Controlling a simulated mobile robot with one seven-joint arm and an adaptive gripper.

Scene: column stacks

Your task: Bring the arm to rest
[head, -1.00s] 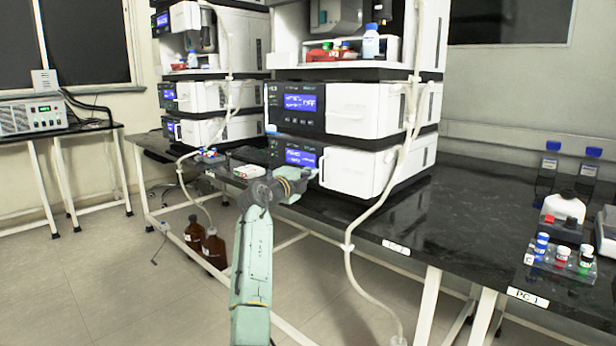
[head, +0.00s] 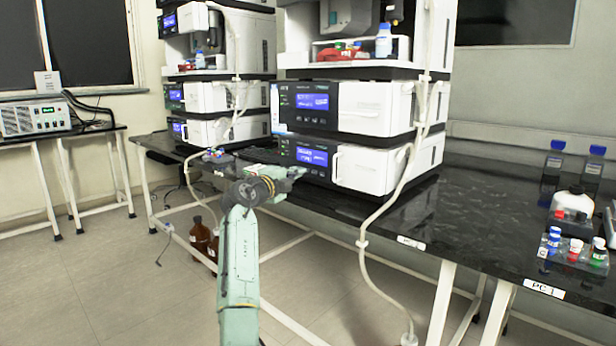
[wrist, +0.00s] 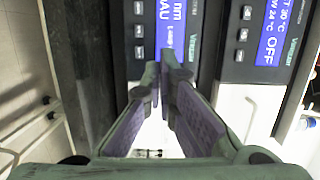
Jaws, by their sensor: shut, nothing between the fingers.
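My arm (head: 240,255) reaches up in front of the black bench, bent at the top. My gripper (head: 298,172) is at the right end of the bend, in front of the lower display of the nearer column stack (head: 372,168). In the wrist view my gripper (wrist: 163,78) has its two fingers together at the tips, with nothing held. Stack panels with blue displays (wrist: 270,38) fill the view beyond the fingers. Whether the fingertips touch anything cannot be told.
A second column stack (head: 215,98) stands at the left. Bottles and a rack of small coloured-cap vials (head: 572,250) stand on the bench (head: 470,215) at the right. A pale tube (head: 372,230) hangs over the front edge. Brown bottles (head: 200,240) stand below.

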